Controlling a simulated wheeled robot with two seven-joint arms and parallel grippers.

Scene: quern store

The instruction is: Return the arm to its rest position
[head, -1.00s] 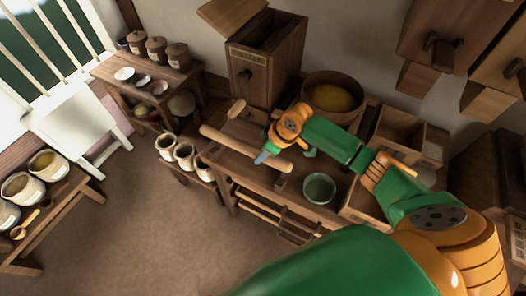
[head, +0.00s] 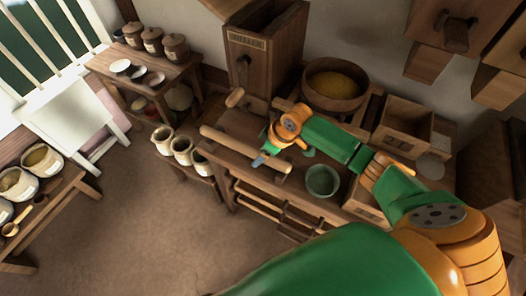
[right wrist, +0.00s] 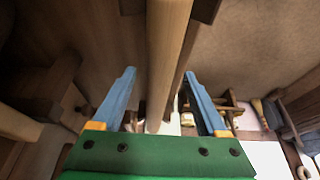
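My right arm, green and orange, comes in from the right in the head view. Its gripper (head: 260,160) is over the workbench, close to a long pale wooden bar (head: 228,144) at the bench's front. In the right wrist view the two blue fingers of this gripper (right wrist: 158,74) stand apart, open. The wooden bar (right wrist: 168,40) shows in line with the gap between them, and I cannot tell whether it touches a finger. My left gripper is not in view.
A green bowl (head: 322,181) stands on the bench near my right forearm. Behind are a yellow-filled round tub (head: 333,104), a tall wooden bin (head: 248,85) and an open box (head: 402,142). Drawer boxes (head: 440,45) hang above right. The floor (head: 120,220) at left is clear.

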